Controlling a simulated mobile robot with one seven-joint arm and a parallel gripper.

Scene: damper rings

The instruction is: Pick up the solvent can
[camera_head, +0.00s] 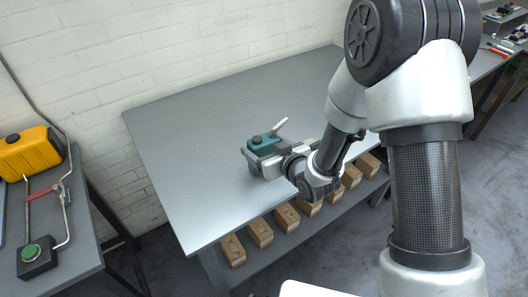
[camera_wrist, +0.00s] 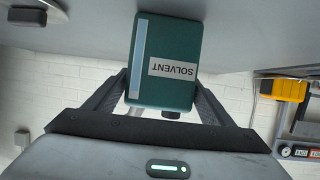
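The solvent can (camera_head: 266,143) is a teal box-shaped can on the grey table, with a dark cap and a pale spout on top. In the wrist view, which is upside down, the can (camera_wrist: 165,60) shows its face with a white SOLVENT label and a pale blue stripe. My gripper (camera_head: 272,160) is at the can, with one finger on each side of it. In the wrist view the gripper's (camera_wrist: 163,88) fingertips meet the can's edges, partly hidden by it. Whether they press on it or stand slightly apart is unclear.
The grey table (camera_head: 190,150) is otherwise clear on top. A white brick wall (camera_head: 150,60) runs behind.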

